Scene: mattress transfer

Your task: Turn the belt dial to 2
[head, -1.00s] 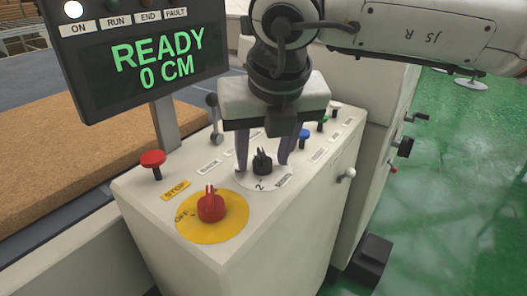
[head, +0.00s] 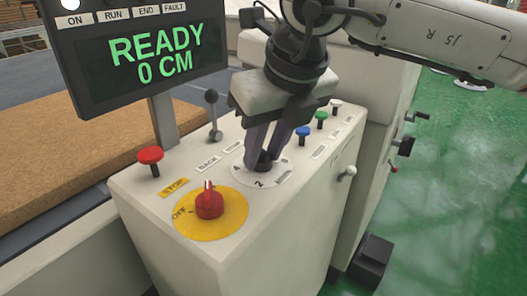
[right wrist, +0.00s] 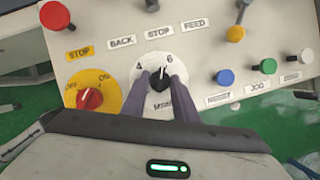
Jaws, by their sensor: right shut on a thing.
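The belt dial is a black knob (head: 263,163) on a white disc (head: 283,168) on top of the cream control console. Figures 4 and 2 show on the disc in the head view. In the right wrist view the knob (right wrist: 159,80) has a white mark pointing up between 4 and 6 on the disc (right wrist: 175,60). My right gripper (head: 264,157) is tilted over the dial and shut on the knob; its two purple fingers hide part of it. My left gripper is not in view.
A red OFF switch (head: 209,204) on a yellow disc and a red stop button (head: 150,157) stand close to the left. A lever (head: 212,112) stands behind, and blue (head: 303,132) and green (head: 321,118) buttons are to the right. A screen (head: 140,58) reads READY, 0 CM.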

